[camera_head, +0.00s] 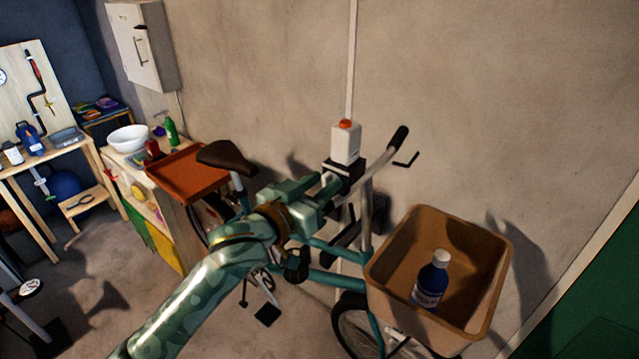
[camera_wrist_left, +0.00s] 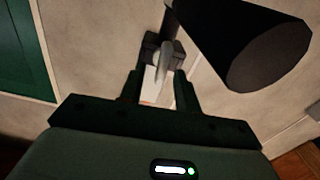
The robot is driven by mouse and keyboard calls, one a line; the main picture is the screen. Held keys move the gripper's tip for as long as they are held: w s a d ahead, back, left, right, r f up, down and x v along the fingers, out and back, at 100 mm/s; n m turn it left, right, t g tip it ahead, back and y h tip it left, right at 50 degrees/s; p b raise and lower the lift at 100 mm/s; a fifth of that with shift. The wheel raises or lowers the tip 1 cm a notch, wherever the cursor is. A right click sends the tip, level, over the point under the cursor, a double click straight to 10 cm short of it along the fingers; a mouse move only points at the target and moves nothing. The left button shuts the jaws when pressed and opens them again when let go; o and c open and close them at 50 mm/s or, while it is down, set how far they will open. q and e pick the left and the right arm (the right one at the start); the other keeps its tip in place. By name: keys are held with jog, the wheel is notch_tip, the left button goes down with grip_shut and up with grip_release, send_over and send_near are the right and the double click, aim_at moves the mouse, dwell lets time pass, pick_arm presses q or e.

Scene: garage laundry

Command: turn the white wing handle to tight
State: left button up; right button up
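The white wing handle (camera_wrist_left: 169,55) shows in the left wrist view as a slim pale lever in front of a small dark clamp (camera_wrist_left: 148,47). My left gripper (camera_wrist_left: 159,82) has its two dark fingers apart, one on each side of the handle's near end. I see a gap beside the handle and cannot tell whether either finger touches it. In the head view my left gripper (camera_head: 336,185) is at the bicycle's front post, just below a white box with an orange-red top (camera_head: 345,143). The wing handle is not discernible there. My right gripper is out of view.
A handlebar with a black grip (camera_head: 399,139) is close by on the right. A brown basket (camera_head: 495,275) holds a blue bottle (camera_head: 431,281). The saddle (camera_head: 227,157) and an orange tray (camera_head: 190,172) are to the left. A dark cylinder (camera_wrist_left: 262,50) looms near the left wrist camera.

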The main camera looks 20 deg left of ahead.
pick_arm(q)
grip_shut()
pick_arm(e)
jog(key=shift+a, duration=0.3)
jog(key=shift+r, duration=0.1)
pick_arm(q)
jog(key=m+p, duration=0.2)
jog(key=m, duration=0.1)
jog(key=shift+d+r+p, duration=0.1)
jog(key=shift+r+p, duration=0.1)
jog(key=shift+p, duration=0.2)
jog(key=m+p, duration=0.2)
jog(key=m, duration=0.1)
jog(key=shift+s+d+f+m, duration=0.1)
jog(key=shift+d+f+m, duration=0.1)
jog(key=shift+m, duration=0.1)
jog(key=shift+s+d+f+m+p, duration=0.15)
jog(key=shift+m+p, duration=0.5)
jog(key=shift+m, duration=1.15)
jog(key=shift+w+d+f+m+p, duration=0.15)
jog(key=shift+m+p, duration=0.45)
jog(key=shift+m, duration=1.2)
jog(key=shift+s+f+m+p, duration=0.2)
jog(key=shift+m+p, duration=0.45)
jog(key=shift+m, duration=1.15)
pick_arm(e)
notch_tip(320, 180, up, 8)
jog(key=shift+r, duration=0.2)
